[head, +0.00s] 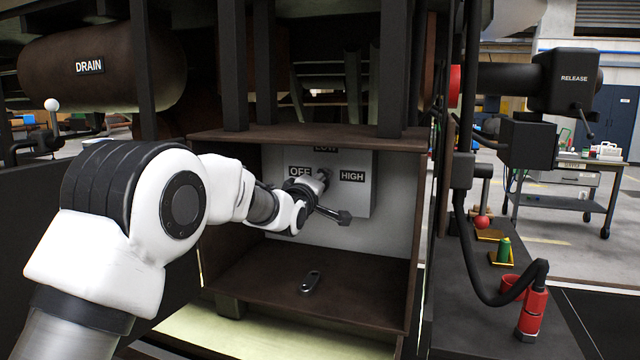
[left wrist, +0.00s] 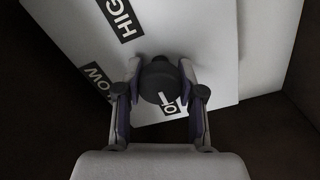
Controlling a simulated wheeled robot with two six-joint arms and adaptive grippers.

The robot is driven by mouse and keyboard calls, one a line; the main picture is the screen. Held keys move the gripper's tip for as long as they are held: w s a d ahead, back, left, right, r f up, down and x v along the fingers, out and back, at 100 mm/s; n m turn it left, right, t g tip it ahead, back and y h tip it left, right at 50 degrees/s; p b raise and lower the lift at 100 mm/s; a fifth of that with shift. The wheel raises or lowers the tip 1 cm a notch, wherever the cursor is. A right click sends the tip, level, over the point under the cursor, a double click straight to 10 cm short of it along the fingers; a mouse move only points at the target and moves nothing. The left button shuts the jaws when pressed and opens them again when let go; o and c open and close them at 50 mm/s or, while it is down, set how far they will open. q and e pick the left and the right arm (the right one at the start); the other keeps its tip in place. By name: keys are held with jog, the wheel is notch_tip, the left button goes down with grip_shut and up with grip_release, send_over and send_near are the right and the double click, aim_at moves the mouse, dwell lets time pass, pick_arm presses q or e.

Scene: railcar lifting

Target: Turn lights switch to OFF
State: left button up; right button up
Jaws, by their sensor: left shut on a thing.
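The lights switch is a dark round knob (left wrist: 158,80) on a pale panel (head: 361,192) inside an open brown box. The panel carries an OFF label (head: 300,171) at left, a HIGH label (head: 352,176) at right and a partly cut-off LOW label (head: 325,149) above. My left gripper (head: 322,186) reaches in from the left and is shut on the knob. In the left wrist view its two fingers (left wrist: 160,72) sit on either side of the knob. A small white mark shows by the knob's lower edge, near the partly hidden OFF label (left wrist: 172,108). Its exact setting is unclear.
The brown box (head: 320,262) encloses the panel with a floor, side walls and a top ledge. A small metal piece (head: 310,282) lies on its floor. A red item with a black hose (head: 531,312) stands at the right. Dark posts hang above the box.

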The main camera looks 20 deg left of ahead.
dwell(0.6)
pick_arm(q)
jog(key=o, duration=1.1)
jog(key=shift+o, duration=0.2)
jog(key=shift+s, duration=0.1)
jog(key=s, duration=1.1)
jog(key=shift+s+a, duration=0.15)
jog(key=shift+s, duration=0.25)
